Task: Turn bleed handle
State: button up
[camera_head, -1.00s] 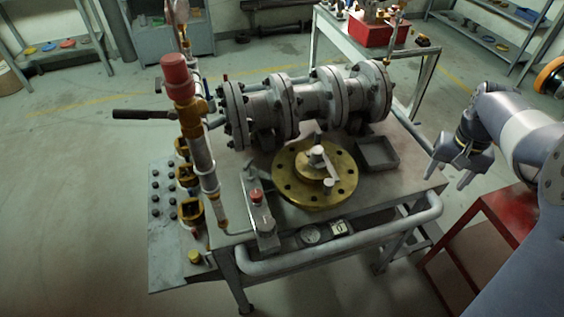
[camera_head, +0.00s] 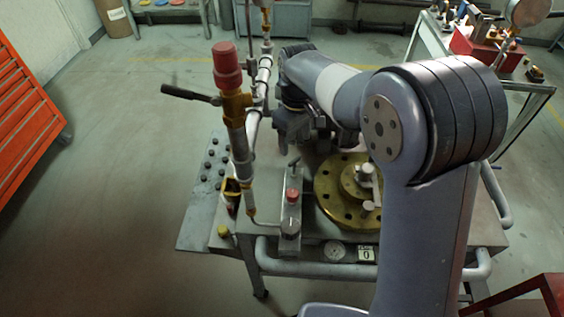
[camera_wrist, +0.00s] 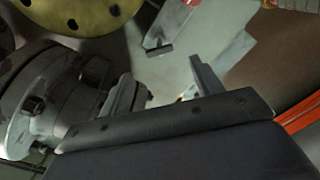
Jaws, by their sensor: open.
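A dark lever handle (camera_head: 187,93) sticks out to the left from the red-capped, brass-and-grey vertical pipe (camera_head: 228,68). I cannot tell which of the two is the bleed handle. My gripper (camera_head: 305,140) hangs over the bench, right of the vertical pipe and behind the red-knob block, largely shaded by my arm. In the wrist view my gripper (camera_wrist: 165,85) has its two fingers apart with nothing between them. Grey flanged piping (camera_wrist: 40,110) lies close beside the left finger.
A brass flange (camera_head: 335,190) lies on the bench right of the block. My arm hides most of the grey piping behind. A bench rail (camera_head: 290,268) runs along the front. An orange cabinet (camera_head: 25,100) stands left; the floor between (camera_head: 120,170) is clear.

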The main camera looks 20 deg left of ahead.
aim_at(295, 160)
notch_tip(295, 160, down, 10)
jog(key=shift+d+f, duration=0.1)
jog(key=shift+f, duration=0.15)
jog(key=c, duration=1)
